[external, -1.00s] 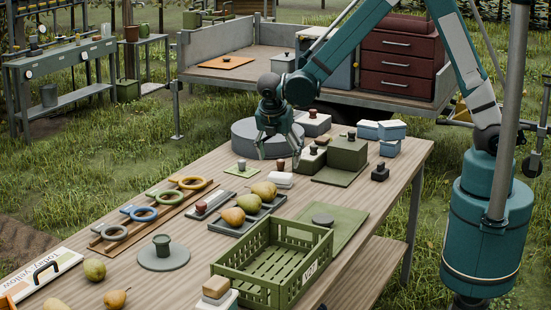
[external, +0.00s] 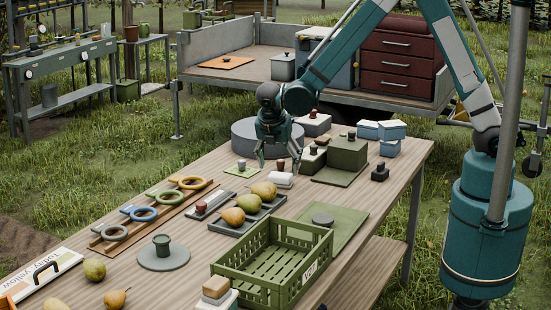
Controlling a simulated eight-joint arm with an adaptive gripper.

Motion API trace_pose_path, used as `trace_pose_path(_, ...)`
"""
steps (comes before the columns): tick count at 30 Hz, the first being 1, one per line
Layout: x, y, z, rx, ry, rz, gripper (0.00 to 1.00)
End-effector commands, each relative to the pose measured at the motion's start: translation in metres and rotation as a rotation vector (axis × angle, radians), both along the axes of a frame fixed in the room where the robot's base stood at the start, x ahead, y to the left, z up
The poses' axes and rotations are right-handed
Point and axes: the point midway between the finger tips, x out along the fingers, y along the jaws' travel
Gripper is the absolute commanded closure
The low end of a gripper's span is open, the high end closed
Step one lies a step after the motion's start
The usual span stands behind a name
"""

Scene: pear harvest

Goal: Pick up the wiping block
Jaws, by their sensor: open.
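A small white block with a reddish-brown knob (external: 281,180) sits on the wooden table, below my gripper; it looks like the wiping block, though a tan-and-white block (external: 215,288) rests on a pale box at the front edge. My gripper (external: 278,164) points down and is open, with its fingers spread just above and around the knob. Nothing is held. Whether the fingers touch the knob cannot be told from this angle.
Right of the gripper stand a green box (external: 348,152) and a dark knobbed block (external: 380,172). A round grey disc (external: 243,140) lies behind. Pears on a dark tray (external: 228,228) and a green crate (external: 225,278) are nearer the front.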

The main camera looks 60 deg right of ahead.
Motion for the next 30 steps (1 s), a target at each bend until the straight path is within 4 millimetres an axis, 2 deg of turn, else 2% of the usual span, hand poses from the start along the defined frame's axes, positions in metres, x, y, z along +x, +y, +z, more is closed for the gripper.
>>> trace_pose_path(10, 0.000, -0.001, -0.004, 0.000, 0.000, 0.000, 0.31)
trace_pose_path(21, 0.002, -0.011, -0.041, 0.000, 0.000, 0.000, 0.31)
trace_pose_path(30, 0.002, -0.015, -0.050, 0.000, 0.000, 0.001, 0.31)
